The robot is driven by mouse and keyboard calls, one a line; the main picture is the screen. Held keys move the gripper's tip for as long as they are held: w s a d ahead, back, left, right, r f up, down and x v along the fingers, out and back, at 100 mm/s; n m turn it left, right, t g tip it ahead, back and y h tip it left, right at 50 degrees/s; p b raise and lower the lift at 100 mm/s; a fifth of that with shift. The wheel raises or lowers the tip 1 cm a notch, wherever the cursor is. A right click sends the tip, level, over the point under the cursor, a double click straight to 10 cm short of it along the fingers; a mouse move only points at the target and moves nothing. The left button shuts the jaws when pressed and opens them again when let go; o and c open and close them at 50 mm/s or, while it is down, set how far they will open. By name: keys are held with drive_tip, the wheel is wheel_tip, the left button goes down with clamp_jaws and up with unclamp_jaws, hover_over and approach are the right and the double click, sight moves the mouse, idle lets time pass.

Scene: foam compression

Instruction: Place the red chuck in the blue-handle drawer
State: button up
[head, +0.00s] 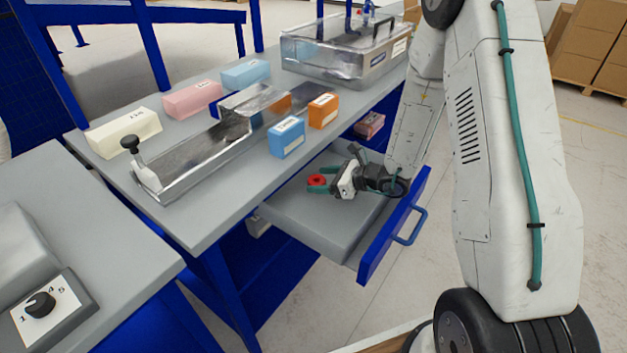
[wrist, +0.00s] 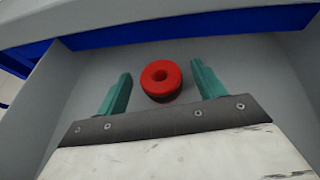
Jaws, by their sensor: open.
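The red chuck (head: 317,180) is a small round ring with a hole in its middle. It is inside the open blue-handle drawer (head: 340,228), which is grey inside with a blue front and blue handle (head: 411,228). In the wrist view the chuck (wrist: 161,80) lies between the two green fingers of my gripper (wrist: 160,90), with a gap on both sides. My gripper (head: 320,182) is open and reaches down into the drawer. The drawer's grey floor and walls (wrist: 250,60) surround it. Whether the chuck rests fully on the floor is hard to tell.
The table above holds a metal trough (head: 215,135), several coloured foam blocks, including a blue one (head: 286,138) and an orange one (head: 323,110), and a clear-lidded metal box (head: 340,55). The table edge overhangs the drawer's back. A dial box (head: 45,308) sits at lower left.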

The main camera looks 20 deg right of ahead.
drive_tip(key=v, duration=0.4)
drive_tip(key=s+a+r+n+g+y, duration=0.1)
drive_tip(key=s+a+r+n+g, duration=0.35)
drive_tip(key=s+r+n, duration=0.35)
drive_tip(key=s+a+r+n+g, duration=0.45)
drive_tip(key=r+n, duration=0.25)
drive_tip(key=r, duration=0.3)
drive_tip(key=s+d+r+n+h, duration=0.2)
drive_tip(key=s+d+n+h, duration=0.1)
drive_tip(key=s, duration=0.3)
drive_tip(key=s+d+r+n+h, duration=0.3)
drive_tip(key=s+n+h, duration=0.1)
drive_tip(key=s, duration=0.3)
drive_tip(key=s+d+r+n+t+h, duration=0.1)
drive_tip(key=s+d+r+n+h, duration=0.2)
drive_tip(key=s, duration=0.3)
drive_tip(key=shift+s+d+n+h, duration=0.2)
drive_tip(key=shift+n+h, duration=0.2)
drive_tip(key=shift+n, duration=0.4)
drive_tip(key=shift+r, duration=0.15)
